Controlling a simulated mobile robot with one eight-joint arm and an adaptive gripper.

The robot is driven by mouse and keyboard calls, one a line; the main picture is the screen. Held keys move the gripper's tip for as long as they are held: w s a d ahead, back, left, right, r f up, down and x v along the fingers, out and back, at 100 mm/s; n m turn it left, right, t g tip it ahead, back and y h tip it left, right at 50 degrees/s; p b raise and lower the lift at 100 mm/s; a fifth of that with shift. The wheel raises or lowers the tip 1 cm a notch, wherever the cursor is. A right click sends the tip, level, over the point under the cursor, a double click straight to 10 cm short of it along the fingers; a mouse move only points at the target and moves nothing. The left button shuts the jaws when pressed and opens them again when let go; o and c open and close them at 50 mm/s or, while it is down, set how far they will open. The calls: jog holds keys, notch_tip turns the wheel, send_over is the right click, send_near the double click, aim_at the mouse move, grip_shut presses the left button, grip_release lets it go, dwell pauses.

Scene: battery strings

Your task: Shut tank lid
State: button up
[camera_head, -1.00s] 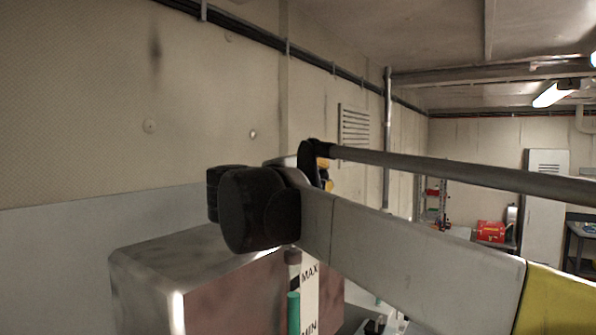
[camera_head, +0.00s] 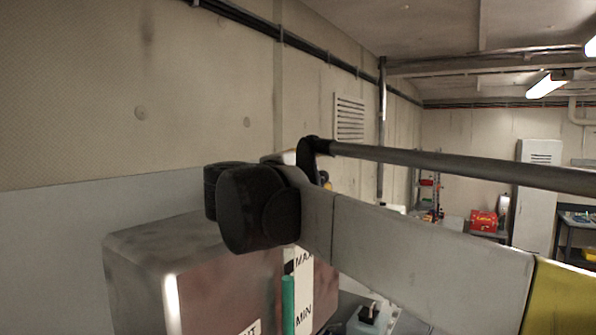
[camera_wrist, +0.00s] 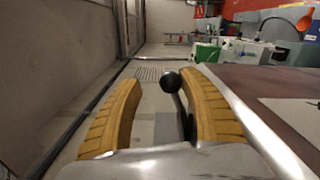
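The tank (camera_head: 215,285) is a reddish-brown box with a worn grey top and a MAX/MIN level strip (camera_head: 304,290), at the lower middle of the head view. My arm crosses in front of its upper right part, and I cannot make out the lid's position. In the wrist view, my gripper (camera_wrist: 160,78) has two curved yellow fingers spread apart. A black ball knob (camera_wrist: 170,82) on a thin dark rod shows between them, nearer the right finger; I cannot tell whether they touch. In the head view the gripper is almost wholly hidden behind my arm.
A concrete wall (camera_head: 90,100) with a grey lower panel stands close on the left. A reddish-brown surface (camera_wrist: 240,85) lies right of the fingers in the wrist view. A red box (camera_head: 483,221) and a white cabinet (camera_head: 537,200) stand at the far right.

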jog(key=v, duration=1.2)
jog(key=shift+a, duration=0.1)
